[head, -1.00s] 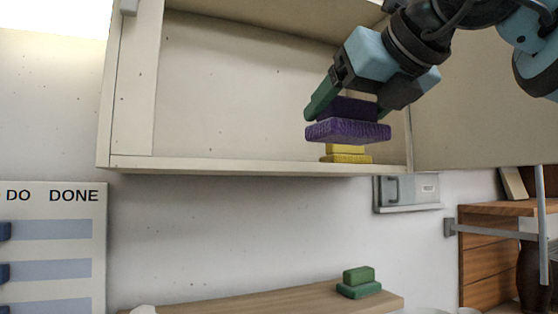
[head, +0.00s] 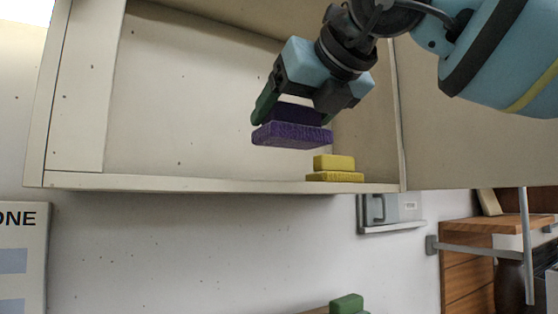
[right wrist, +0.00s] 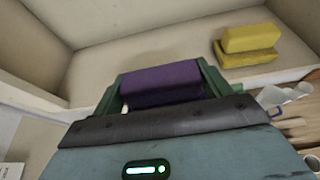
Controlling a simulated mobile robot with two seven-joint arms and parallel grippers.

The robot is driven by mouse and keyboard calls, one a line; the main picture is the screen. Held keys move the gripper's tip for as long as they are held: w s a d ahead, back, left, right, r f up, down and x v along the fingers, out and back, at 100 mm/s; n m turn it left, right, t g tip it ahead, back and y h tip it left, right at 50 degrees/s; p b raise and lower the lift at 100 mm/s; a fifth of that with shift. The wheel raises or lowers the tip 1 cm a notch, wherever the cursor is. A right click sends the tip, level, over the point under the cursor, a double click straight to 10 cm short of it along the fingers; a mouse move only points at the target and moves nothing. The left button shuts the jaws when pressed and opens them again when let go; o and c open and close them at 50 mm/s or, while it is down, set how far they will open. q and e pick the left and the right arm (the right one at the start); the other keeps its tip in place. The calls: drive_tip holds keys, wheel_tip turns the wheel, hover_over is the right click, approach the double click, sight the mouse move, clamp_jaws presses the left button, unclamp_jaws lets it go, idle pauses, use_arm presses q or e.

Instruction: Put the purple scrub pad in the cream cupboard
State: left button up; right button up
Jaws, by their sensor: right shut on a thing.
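The purple scrub pad (head: 291,134) is a dark purple block with a wider rough base. My right gripper (head: 290,108) is shut on its upper part and holds it in front of or inside the open cream cupboard (head: 220,186), above the floor board. In the right wrist view the purple scrub pad (right wrist: 162,82) sits between the two green fingers of my right gripper (right wrist: 160,90). The cupboard's interior (right wrist: 150,45) lies beyond it. My left gripper is not in view.
A yellow scrub pad (head: 335,168) stands at the right end of the cupboard floor. The floor left of it is clear. The cupboard's open door (head: 470,130) is on the right. A green scrub pad (head: 347,303) is on a shelf below.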

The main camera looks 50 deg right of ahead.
drive_tip(key=w+d, duration=0.2)
drive_tip(key=w+d+p, duration=0.1)
drive_tip(key=w+d, duration=0.1)
drive_tip(key=w, duration=0.1)
drive_tip(key=w+d, duration=0.2)
drive_tip(key=shift+w+d+f+p, duration=0.2)
drive_tip(key=shift+w+f+p, duration=0.1)
drive_tip(key=shift+f+p, duration=0.1)
drive_tip(key=shift+w+d, duration=0.1)
drive_tip(key=shift+w, duration=0.05)
drive_tip(key=shift+w+d+f, duration=0.1)
drive_tip(key=shift+w+d, duration=0.15)
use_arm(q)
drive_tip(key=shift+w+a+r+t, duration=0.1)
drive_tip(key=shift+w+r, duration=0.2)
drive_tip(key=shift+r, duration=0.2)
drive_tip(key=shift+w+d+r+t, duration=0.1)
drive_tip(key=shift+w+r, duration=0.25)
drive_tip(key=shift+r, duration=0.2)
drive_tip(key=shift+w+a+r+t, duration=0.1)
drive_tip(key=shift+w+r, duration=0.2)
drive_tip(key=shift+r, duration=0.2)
use_arm(e)
drive_tip(key=shift+f, duration=1.7)
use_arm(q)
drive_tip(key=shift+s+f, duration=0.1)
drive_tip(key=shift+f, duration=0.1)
use_arm(e)
drive_tip(key=shift+w+f, duration=0.1)
drive_tip(key=shift+f, duration=0.15)
